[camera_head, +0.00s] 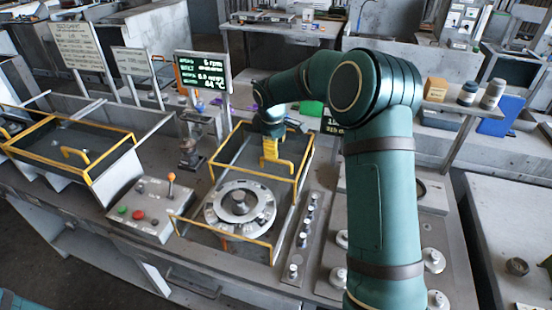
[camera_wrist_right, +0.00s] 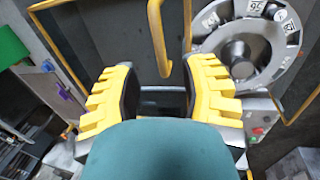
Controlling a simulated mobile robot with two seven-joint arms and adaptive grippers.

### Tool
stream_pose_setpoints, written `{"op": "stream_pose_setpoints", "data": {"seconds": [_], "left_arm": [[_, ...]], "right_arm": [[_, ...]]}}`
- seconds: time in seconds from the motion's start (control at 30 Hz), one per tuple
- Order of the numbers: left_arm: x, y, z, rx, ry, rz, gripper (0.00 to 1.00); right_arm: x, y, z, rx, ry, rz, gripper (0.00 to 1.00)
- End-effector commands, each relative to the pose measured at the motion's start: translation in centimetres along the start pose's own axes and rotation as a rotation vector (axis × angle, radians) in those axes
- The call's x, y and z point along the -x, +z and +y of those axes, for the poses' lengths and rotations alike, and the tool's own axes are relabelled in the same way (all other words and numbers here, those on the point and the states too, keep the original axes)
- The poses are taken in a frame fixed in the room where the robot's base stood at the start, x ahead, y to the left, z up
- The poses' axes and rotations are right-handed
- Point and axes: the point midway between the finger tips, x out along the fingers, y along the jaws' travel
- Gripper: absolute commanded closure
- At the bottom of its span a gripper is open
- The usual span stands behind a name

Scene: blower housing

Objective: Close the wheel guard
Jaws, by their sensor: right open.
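The wheel guard (camera_head: 236,154) is a dark panel with a yellow rim at the back of its bay. The round grey wheel (camera_head: 239,205) lies uncovered in front of it. My right gripper (camera_head: 271,158) is over the guard, its yellow fingers pointing down. In the wrist view my right gripper (camera_wrist_right: 158,92) is open, its fingers wide apart and nothing between the pads. The guard's yellow handle (camera_wrist_right: 160,40) stands just beyond the gap between the fingertips, and the wheel (camera_wrist_right: 240,52) is to its right. My left gripper is out of view.
A control box (camera_head: 148,207) with buttons and a lever stands left of the wheel. A lit display (camera_head: 203,75) stands behind it. A second yellow-edged cover (camera_head: 50,140) lies at far left. A strip of knobs (camera_head: 303,235) runs along the right of the bay.

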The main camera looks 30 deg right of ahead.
Motion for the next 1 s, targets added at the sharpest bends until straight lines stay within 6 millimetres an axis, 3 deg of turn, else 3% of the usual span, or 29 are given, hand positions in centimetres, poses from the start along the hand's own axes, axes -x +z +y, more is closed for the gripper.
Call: {"op": "stream_pose_setpoints", "data": {"seconds": [0.1, 0.3, 0.77, 0.8, 0.9, 1.0], "left_arm": [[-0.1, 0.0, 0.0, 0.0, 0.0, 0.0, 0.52], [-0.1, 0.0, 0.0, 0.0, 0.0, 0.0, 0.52], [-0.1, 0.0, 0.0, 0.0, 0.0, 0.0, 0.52], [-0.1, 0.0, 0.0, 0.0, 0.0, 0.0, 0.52], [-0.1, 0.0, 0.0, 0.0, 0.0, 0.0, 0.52], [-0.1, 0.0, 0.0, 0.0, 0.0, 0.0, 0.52]], "right_arm": [[-2.4, 0.1, 0.0, 0.0, -0.002, -0.002, 0.57], [-5.1, 0.1, 0.0, 0.0, -0.001, -0.002, 0.57], [-6.3, 0.0, 0.0, 0.0, 0.001, 0.0, 0.57], [-6.3, 0.0, 0.0, -0.001, 0.001, 0.0, 0.61], [-6.3, 0.0, 0.0, 0.0, 0.001, 0.0, 0.96], [-6.2, 0.0, 0.0, 0.0, 0.001, 0.001, 1.0]]}}
